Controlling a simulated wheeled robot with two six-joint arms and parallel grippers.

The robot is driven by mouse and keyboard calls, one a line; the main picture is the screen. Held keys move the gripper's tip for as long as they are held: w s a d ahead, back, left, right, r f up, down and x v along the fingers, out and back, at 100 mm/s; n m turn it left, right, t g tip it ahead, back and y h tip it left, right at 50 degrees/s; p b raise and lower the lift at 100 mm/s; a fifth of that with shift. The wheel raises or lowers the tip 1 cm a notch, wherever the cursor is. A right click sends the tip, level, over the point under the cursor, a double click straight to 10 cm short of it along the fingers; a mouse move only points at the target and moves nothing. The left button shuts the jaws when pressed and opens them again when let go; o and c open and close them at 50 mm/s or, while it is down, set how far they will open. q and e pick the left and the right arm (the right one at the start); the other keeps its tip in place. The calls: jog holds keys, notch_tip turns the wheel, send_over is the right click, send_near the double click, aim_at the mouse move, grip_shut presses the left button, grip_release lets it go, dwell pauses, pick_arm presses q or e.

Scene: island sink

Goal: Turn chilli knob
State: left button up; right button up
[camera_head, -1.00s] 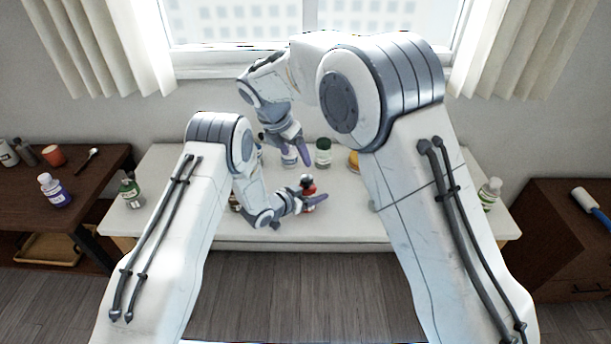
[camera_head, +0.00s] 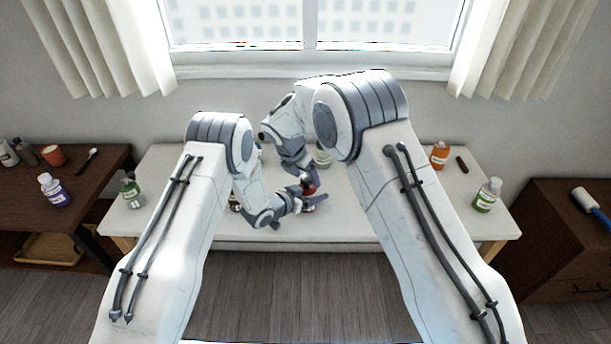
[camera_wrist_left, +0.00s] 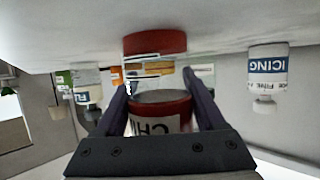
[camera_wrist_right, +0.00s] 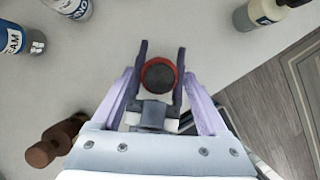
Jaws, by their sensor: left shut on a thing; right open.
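The chilli bottle (camera_head: 310,190) is red with a dark top and stands upright near the middle of the white table (camera_head: 240,243). My left gripper (camera_head: 301,205) is shut on it from the left. In the left wrist view, the fingers (camera_wrist_left: 158,90) flank a red-banded part with a partly visible, upside-down label (camera_wrist_left: 155,124). My right gripper (camera_head: 310,176) is open just above the bottle. In the right wrist view, the round dark knob with a red rim (camera_wrist_right: 159,75) lies between the fingertips (camera_wrist_right: 160,65); contact is unclear.
A green-labelled bottle (camera_head: 130,190) stands at the table's left end. An orange bottle (camera_head: 439,154), a small dark object (camera_head: 462,165) and another green-labelled bottle (camera_head: 487,195) are at the right. Bottles behind the grippers are partly hidden. An icing bottle (camera_wrist_left: 267,72) shows nearby.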

grip_shut()
jog(key=m+g+h, duration=0.1)
jog(key=m, duration=0.2)
jog(key=shift+w+a, duration=0.1)
jog(key=m, duration=0.2)
jog(key=shift+m+g+h, duration=0.3)
grip_release()
jog(key=shift+r, duration=0.1)
